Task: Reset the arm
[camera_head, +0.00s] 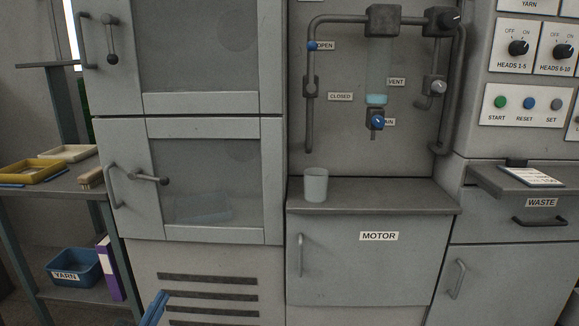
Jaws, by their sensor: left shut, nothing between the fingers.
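Only a small blue part of my left gripper (157,302) shows, at the bottom edge of the head view, left of centre. It is shut and empty, in front of the vented lower panel of the grey cabinet (200,255). It appears apart from everything around it. The rest of the left arm is below the picture. My right gripper and right arm are not in view.
A grey cup (316,185) stands on the counter (385,197) above the MOTOR door (362,265). The cabinet handles (113,187) stick out at left. A side shelf (60,184) holds trays and a brush. The WASTE drawer (520,210) is at right.

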